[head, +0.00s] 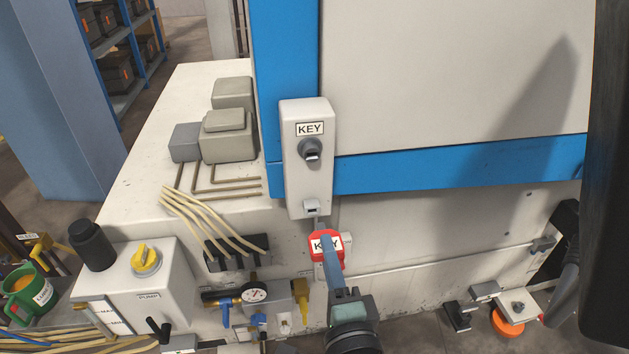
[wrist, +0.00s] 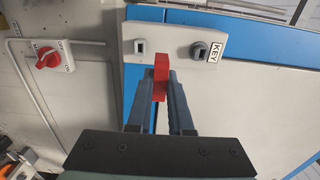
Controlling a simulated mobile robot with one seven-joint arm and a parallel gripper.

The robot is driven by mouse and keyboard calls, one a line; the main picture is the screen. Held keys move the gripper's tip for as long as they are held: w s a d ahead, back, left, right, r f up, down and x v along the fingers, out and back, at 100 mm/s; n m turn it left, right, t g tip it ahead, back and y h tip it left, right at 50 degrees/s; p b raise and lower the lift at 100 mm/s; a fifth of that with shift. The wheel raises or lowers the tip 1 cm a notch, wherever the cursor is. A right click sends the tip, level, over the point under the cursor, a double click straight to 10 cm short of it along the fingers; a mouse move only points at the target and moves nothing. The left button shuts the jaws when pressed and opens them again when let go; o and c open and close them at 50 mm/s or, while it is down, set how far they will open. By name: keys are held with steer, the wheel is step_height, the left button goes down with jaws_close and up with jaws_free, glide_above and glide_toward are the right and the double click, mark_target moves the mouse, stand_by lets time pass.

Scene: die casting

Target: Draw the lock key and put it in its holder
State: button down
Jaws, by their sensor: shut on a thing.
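My gripper (head: 329,256) is shut on the red key (head: 316,239), whose white label reads KEY in the head view. In the wrist view the key (wrist: 160,68) is a red slab between my fingertips (wrist: 160,85). A grey stem shows above its red head in the head view. The pale key box (head: 293,185) is just above, with a dark round keyed fitting (head: 310,150) below a KEY label and a small square socket (head: 311,207) lower down. Both fittings look empty in the wrist view. I cannot tell whether the stem touches the box.
A red rotary switch (wrist: 47,60) on a pale box is at the left of the wrist view. A blue-edged machine panel (head: 450,75) stands behind the key box. Valves and a gauge (head: 254,292) are to the lower left of the key box, with a pump box (head: 160,285) beyond.

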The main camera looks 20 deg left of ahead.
mark_target(318, 231)
steer(key=shift+f+b, duration=1.4)
steer(key=shift+f, duration=0.75)
steer(key=shift+w+a+r, duration=0.1)
steer(key=shift+w, duration=0.05)
steer(key=shift+x, duration=2.75)
steer(key=shift+x, duration=1.6)
steer(key=c, duration=0.7)
jaws_free()
steer(key=shift+c, duration=0.2)
steer(key=b+v, duration=0.1)
steer(key=v, duration=1.2)
steer(key=shift+w, duration=0.1)
